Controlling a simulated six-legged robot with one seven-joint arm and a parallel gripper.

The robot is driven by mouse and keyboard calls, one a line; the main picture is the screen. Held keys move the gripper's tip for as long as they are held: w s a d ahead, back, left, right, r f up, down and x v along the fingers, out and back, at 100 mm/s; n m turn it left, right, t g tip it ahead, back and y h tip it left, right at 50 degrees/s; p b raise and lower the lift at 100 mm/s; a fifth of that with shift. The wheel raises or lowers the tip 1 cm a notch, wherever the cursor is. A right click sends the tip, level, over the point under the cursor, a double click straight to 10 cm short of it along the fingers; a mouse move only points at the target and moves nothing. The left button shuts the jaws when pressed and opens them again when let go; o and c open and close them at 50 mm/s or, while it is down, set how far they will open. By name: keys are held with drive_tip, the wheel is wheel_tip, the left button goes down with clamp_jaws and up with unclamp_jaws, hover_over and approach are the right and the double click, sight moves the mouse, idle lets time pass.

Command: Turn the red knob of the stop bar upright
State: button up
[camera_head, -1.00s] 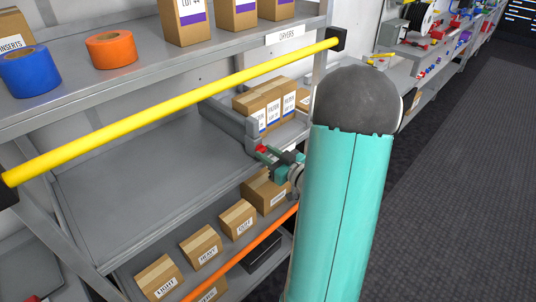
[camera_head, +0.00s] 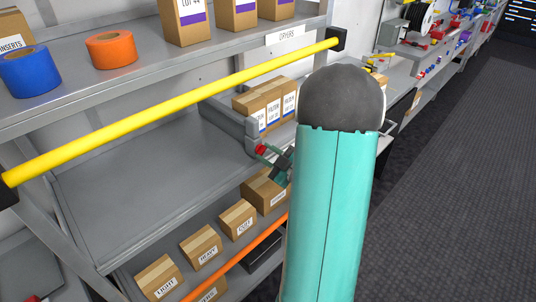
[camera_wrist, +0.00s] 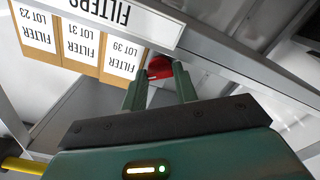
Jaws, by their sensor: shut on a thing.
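The red knob (camera_head: 261,149) is at the near end of the grey stop bar (camera_head: 232,118), on the middle shelf. In the wrist view the red knob (camera_wrist: 160,67) sits between the tips of my two green fingers. My gripper (camera_wrist: 160,80) is shut on it. In the head view my gripper (camera_head: 267,154) reaches the knob from the lower right, tilted, and my arm hides part of the wrist. The fingers cover part of the knob, and I cannot tell its exact angle.
Filter boxes (camera_head: 268,106) stand just behind the stop bar. A yellow bar (camera_head: 180,108) crosses in front of the shelves, and an orange bar (camera_head: 235,258) runs lower. Small labelled boxes (camera_head: 201,247) line the lower shelf. The middle shelf (camera_head: 140,185) is bare to the left.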

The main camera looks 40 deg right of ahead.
drive_tip(key=shift+n, duration=0.4)
drive_tip(key=o, duration=1)
